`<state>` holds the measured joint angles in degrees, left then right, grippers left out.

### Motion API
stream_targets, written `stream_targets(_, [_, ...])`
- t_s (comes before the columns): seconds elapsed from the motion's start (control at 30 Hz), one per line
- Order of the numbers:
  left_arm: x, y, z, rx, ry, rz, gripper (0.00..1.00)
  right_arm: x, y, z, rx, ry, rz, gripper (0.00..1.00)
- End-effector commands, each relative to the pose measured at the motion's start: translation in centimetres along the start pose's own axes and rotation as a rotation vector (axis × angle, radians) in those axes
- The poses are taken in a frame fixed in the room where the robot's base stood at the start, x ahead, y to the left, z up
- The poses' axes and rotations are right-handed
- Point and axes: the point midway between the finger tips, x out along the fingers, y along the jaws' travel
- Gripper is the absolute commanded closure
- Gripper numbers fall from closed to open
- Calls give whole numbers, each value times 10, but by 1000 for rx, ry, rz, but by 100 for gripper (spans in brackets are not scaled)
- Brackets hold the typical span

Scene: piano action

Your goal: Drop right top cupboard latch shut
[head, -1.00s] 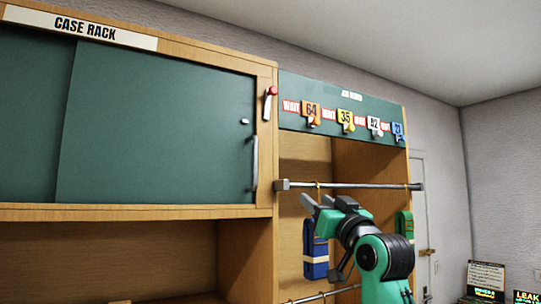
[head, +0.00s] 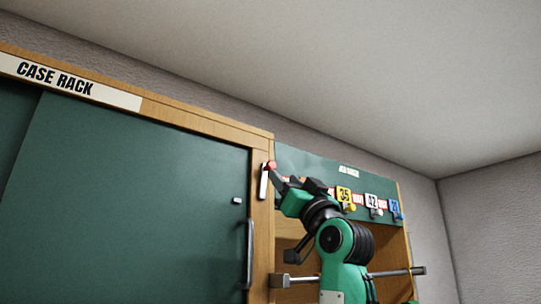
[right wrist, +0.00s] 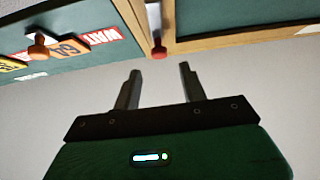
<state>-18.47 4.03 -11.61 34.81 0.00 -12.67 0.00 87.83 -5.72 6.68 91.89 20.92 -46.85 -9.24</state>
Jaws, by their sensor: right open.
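The latch is a white bar (head: 264,183) with a red end (head: 271,165) at its top. It stands upright on the wooden post at the right edge of the green cupboard door (head: 140,190). A small pale catch (head: 237,200) sits on the door, left of the latch and apart from it. My right gripper (head: 291,181) is open and raised just right of the latch's red end. In the right wrist view the red end (right wrist: 159,50) lies just beyond and between the open fingertips (right wrist: 160,70), with nothing held. My left gripper is out of view.
A grey vertical handle (head: 249,253) is on the door below the catch. A green board (head: 375,178) with numbered tags is right of the post, partly behind my right arm. A metal rail (head: 390,273) crosses the open bay below. The ceiling space above is clear.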

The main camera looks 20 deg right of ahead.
Motion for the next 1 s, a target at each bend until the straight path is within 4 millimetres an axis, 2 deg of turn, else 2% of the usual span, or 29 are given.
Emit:
stream_targets(0.03, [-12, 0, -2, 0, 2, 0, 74, 13, 0, -4, 2, 0, -1, 57])
stream_targets(0.33, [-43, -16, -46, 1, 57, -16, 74, 59, 0, -4, 0, -1, 0, 57])
stream_targets(0.47, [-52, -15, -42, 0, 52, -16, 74, 71, -1, -2, 1, 0, -1, 57])
stream_targets(0.6, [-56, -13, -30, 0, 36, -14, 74, 78, 0, -1, 0, -1, -1, 57])
stream_targets(0.73, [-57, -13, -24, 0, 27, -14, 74, 80, 0, 0, 0, 1, 0, 57])
stream_targets(0.97, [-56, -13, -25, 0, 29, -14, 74, 80, 0, 0, 0, 1, 0, 57])
stream_targets(1.0, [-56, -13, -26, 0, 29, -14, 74, 80, 0, 0, 0, 1, 0, 65])
